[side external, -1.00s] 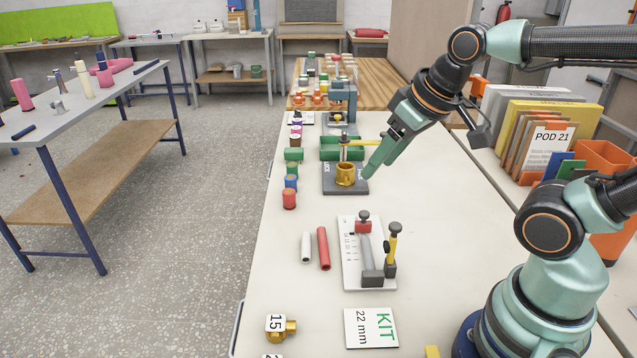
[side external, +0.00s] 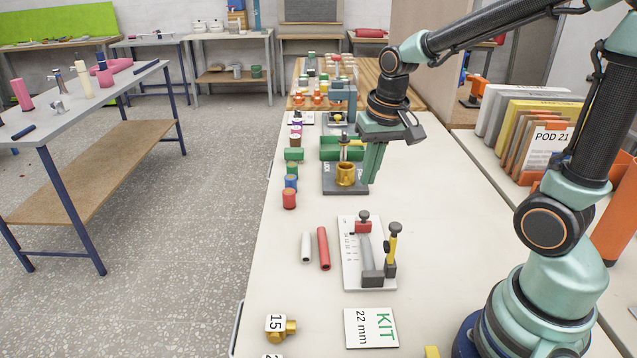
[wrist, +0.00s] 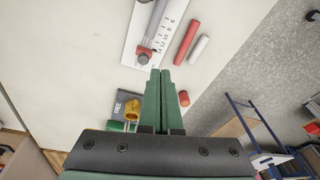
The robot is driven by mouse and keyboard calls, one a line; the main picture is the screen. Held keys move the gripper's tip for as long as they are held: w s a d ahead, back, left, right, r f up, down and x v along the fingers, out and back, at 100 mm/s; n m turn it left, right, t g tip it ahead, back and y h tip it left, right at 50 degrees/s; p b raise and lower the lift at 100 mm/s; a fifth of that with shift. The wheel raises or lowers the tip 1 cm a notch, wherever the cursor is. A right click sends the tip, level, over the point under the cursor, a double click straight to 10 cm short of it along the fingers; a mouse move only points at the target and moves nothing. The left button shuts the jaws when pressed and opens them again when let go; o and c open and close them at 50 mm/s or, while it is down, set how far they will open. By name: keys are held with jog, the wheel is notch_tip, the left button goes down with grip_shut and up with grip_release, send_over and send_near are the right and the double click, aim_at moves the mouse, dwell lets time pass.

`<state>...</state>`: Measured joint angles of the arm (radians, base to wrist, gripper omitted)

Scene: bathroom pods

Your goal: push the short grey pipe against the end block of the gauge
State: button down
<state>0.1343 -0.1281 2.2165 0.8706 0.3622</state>
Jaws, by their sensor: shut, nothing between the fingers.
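The gauge (side external: 350,262) is a white plate with a printed scale, lying on the bench. A dark grey end block (side external: 373,278) stands at its near end. A short grey pipe (side external: 366,250) lies along the gauge between the block and a red clamp (side external: 363,225) with a dark knob. I cannot tell whether the pipe touches the block. In the wrist view the gauge (wrist: 136,35) and pipe (wrist: 157,17) are cut off at the top, and the block is out of frame. My gripper (side external: 373,183) is shut and empty, pointing down beyond the gauge's far end, apart from it.
A yellow post with a black knob (side external: 393,240) stands right of the gauge. A red pipe (side external: 323,248) and a pale pipe (side external: 306,247) lie to its left. A brass fitting (side external: 345,173) on a dark block (side external: 335,188) stands just left of my gripper.

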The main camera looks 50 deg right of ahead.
aim_at(366, 228)
jog(key=d+f+m, duration=0.1)
jog(key=f, duration=0.4)
jog(key=w+d+f+m+g, duration=0.1)
jog(key=f, duration=0.5)
jog(key=d+f+m+g, duration=0.1)
jog(key=f, duration=0.5)
jog(key=shift+w, duration=0.4)
jog(key=shift+s+a, duration=0.55)
jog(key=shift+s, duration=0.1)
jog(key=shift+r, duration=0.1)
